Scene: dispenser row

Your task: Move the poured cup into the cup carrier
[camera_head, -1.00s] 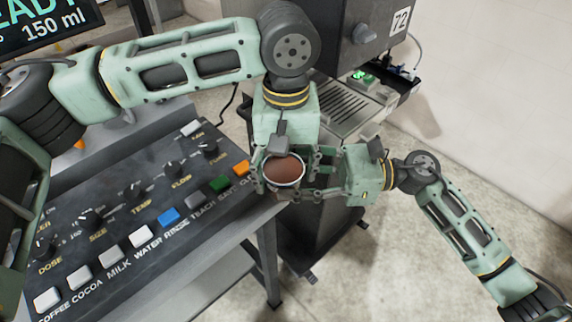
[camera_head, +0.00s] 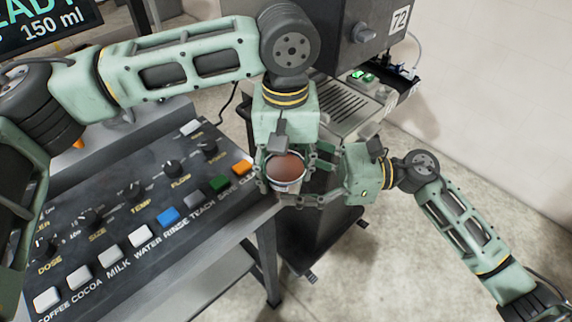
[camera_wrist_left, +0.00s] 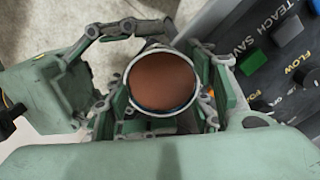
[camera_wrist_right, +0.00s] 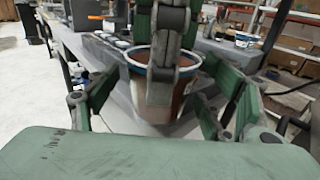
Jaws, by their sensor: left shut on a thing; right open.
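The cup (camera_head: 287,166), pale-rimmed and full of brown liquid, is upright near the front right corner of the button panel. My left gripper (camera_head: 286,180) comes down from above and is shut on the cup; its fingers flank the cup in the left wrist view (camera_wrist_left: 164,110). My right gripper (camera_head: 308,175) comes from the right, open, its fingers spread on either side of the cup. In the right wrist view the cup (camera_wrist_right: 182,92) stands between those fingers, partly hidden by a left finger. I cannot make out the cup carrier.
The button panel (camera_head: 130,205), with knobs and coloured buttons, fills the left. A dark machine marked 72 (camera_head: 365,33) with a slotted tray (camera_head: 343,103) stands behind. Open floor (camera_head: 400,270) lies at the lower right.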

